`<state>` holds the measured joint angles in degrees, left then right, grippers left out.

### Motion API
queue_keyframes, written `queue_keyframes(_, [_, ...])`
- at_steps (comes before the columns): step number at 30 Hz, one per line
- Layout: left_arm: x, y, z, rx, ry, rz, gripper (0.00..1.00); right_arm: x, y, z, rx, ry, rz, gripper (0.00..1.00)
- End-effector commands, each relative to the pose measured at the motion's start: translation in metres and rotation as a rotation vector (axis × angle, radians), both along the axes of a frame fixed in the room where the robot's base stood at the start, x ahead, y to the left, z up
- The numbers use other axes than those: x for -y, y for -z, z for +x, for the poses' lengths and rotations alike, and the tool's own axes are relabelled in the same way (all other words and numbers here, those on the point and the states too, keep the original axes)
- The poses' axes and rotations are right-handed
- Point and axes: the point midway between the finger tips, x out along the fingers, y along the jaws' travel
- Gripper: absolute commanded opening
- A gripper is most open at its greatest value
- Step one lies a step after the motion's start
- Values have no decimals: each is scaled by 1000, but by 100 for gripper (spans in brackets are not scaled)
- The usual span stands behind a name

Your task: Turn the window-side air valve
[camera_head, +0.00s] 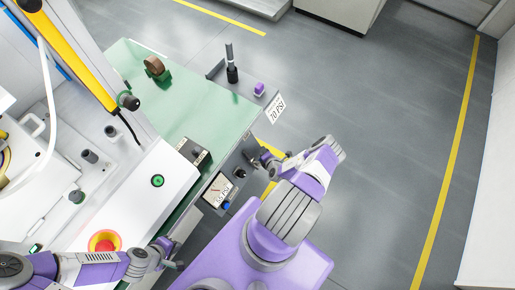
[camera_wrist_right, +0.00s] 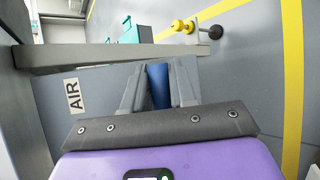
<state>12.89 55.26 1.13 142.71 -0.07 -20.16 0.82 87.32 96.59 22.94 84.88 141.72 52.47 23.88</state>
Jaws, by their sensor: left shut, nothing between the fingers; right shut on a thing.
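My right gripper (camera_head: 262,158) is at the side panel under the green table's right edge. In the right wrist view the right gripper (camera_wrist_right: 159,95) is shut on a blue valve handle (camera_wrist_right: 158,80), seen between its two dark fingers. An AIR label (camera_wrist_right: 75,96) is on the grey panel to the left of the fingers. In the head view the gripper hides that handle, so its angle is hard to tell. My left gripper (camera_head: 172,256) is shut and empty at the lower left, near the red stop button (camera_head: 104,242).
A pressure gauge (camera_head: 218,189) and a small blue knob (camera_head: 226,206) sit on the panel nearer me. The green tabletop (camera_head: 185,105) carries a tape dispenser (camera_head: 157,68). A 70 PSI sign (camera_head: 276,109) stands beyond the table's right edge. Grey floor on the right is open.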

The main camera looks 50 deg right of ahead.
Motion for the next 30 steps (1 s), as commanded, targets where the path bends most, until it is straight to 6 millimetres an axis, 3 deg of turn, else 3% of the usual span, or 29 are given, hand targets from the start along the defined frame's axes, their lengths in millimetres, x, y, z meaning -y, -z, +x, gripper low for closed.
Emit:
queue_keyframes(14, [0, -1, 0, 0, 0, 0, 0, 1, 2, -5, -7, 11, 15, 0])
queue_keyframes(15, [0, -1, 0, 0, 0, 0, 0, 1, 2, -5, -7, 11, 15, 29])
queue_keyframes(18, [0, -1, 0, 0, 0, 0, 0, 1, 2, -5, -6, 11, 14, 45])
queue_keyframes(30, [0, -4, 0, 0, 0, 0, 0, -1, -4, -10, -4, 14, 13, 47])
